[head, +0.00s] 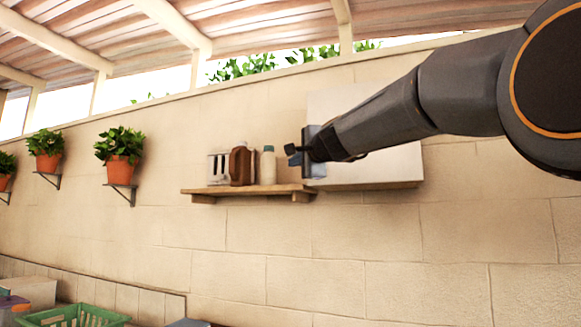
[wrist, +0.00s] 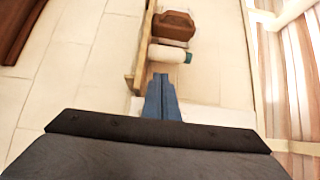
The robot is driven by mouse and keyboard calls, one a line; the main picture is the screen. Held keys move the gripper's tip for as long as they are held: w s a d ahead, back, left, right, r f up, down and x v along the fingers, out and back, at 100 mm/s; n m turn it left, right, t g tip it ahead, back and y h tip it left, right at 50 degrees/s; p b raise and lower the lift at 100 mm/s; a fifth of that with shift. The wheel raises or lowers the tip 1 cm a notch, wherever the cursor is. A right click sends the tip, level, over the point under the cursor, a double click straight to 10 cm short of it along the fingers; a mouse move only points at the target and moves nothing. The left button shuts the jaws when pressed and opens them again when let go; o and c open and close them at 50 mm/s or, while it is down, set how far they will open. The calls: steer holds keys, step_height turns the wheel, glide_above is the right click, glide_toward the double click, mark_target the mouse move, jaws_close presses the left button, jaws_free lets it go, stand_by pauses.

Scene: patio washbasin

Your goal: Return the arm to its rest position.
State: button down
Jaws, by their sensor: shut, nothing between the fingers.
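My gripper (head: 292,152) is at the end of my arm, which reaches in from the upper right in the head view. It is at the right end of a wooden wall shelf (head: 225,189), above the board and close to the bottles. In the wrist view my gripper (wrist: 160,78) shows two blue-grey fingers, closed together with nothing between them. The fingertips point toward a pale bottle with a teal cap (wrist: 170,54), and a small gap seems to lie between them. The same pale bottle (head: 268,166) stands upright on the shelf in the head view.
A brown jug (head: 241,165) and a white slotted item (head: 217,169) stand left of the pale bottle. A white wall cabinet (head: 385,165) is behind my arm. Potted plants (head: 121,157) sit on brackets at left. A green basket (head: 75,315) is low at left. Open air lies below the shelf.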

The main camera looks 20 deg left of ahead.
steer(key=shift+s, duration=1.85)
